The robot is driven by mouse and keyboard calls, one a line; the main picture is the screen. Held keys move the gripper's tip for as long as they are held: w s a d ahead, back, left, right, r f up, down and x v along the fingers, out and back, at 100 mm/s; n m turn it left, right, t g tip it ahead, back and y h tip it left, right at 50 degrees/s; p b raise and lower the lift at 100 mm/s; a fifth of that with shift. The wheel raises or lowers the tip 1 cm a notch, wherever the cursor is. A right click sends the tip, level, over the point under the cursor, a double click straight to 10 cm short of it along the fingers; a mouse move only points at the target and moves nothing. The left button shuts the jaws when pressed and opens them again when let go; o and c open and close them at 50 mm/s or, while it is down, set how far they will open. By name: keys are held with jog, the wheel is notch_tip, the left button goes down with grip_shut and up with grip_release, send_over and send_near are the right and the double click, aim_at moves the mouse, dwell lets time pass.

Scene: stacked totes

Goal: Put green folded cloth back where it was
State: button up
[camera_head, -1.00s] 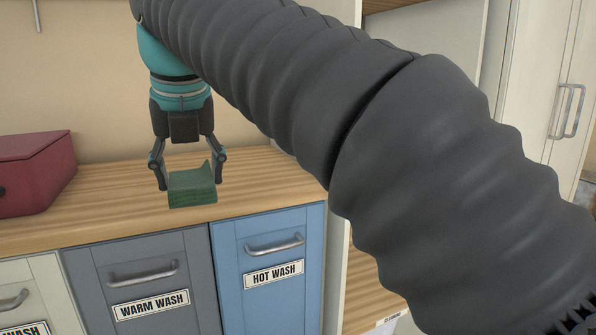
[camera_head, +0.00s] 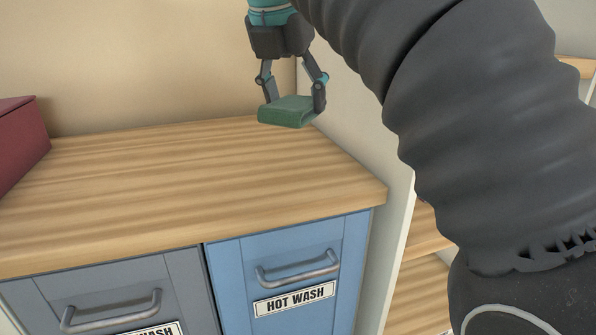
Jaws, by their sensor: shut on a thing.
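The green folded cloth (camera_head: 287,111) is held between the fingers of my gripper (camera_head: 292,97), near the back right corner of the wooden counter top. My gripper points down and is shut on the cloth. The cloth appears to be above the counter; I cannot tell how large the gap is. My arm covers much of the right side of the view.
The wooden counter (camera_head: 150,185) is mostly clear. A dark red box (camera_head: 20,140) stands at its left. Below are a grey front (camera_head: 190,290) and a blue "HOT WASH" front (camera_head: 340,245) with handles. Wooden shelves (camera_head: 425,290) are at the right, partly hidden by my arm.

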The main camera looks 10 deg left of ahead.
aim_at(279, 98)
notch_tip(279, 98, down, 10)
jog(key=b, duration=0.3)
jog(key=shift+r, duration=0.1)
dwell(0.4)
jog(key=o, duration=1.1)
jog(key=p+v, duration=0.3)
jog(key=v, duration=0.7)
jog(key=shift+r, duration=0.1)
jog(key=shift+v, duration=0.9)
